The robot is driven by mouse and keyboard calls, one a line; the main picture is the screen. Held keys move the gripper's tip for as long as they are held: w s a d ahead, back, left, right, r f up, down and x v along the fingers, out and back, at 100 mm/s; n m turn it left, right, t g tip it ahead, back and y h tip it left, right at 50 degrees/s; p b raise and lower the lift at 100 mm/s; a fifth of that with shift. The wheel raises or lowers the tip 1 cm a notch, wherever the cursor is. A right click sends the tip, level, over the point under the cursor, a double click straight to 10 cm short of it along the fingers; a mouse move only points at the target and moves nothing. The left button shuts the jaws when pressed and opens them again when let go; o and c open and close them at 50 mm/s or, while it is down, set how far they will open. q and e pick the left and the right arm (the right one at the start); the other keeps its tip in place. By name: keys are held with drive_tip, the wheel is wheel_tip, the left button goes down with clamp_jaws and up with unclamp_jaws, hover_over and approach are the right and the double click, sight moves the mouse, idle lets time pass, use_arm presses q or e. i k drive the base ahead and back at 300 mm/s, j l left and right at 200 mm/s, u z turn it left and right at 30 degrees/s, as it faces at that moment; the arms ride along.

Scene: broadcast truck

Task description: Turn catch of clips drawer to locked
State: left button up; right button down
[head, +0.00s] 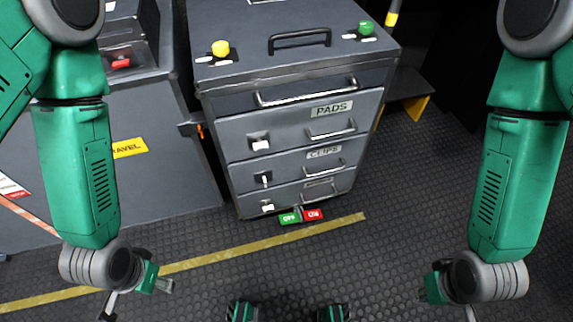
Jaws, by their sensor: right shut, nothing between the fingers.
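The CLIPS drawer (291,174) is the middle of the labelled drawers in the grey cabinet, and its front looks flush. Its catch (265,179) is a small white tab at the left of the front and looks roughly upright. Its handle (323,169) is to the right, under the CLIPS label (324,152). My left gripper (140,292) is low at the left, over the floor and apart from the cabinet; its opening is unclear. My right gripper (436,288) is low at the right, shut and empty, also away from the cabinet.
The PADS drawer (289,129) above and the bottom drawer (299,196) have catches that look more sideways. The cabinet top (262,42) carries a yellow knob (220,48), a green knob (366,28) and a black handle (299,38). Green OFF and red ON blocks (302,216) sit at its base.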

sight(320, 159)
drive_tip(key=l+u, duration=0.15)
drive_tip(key=l, duration=1.5)
drive_tip(key=k, duration=0.05)
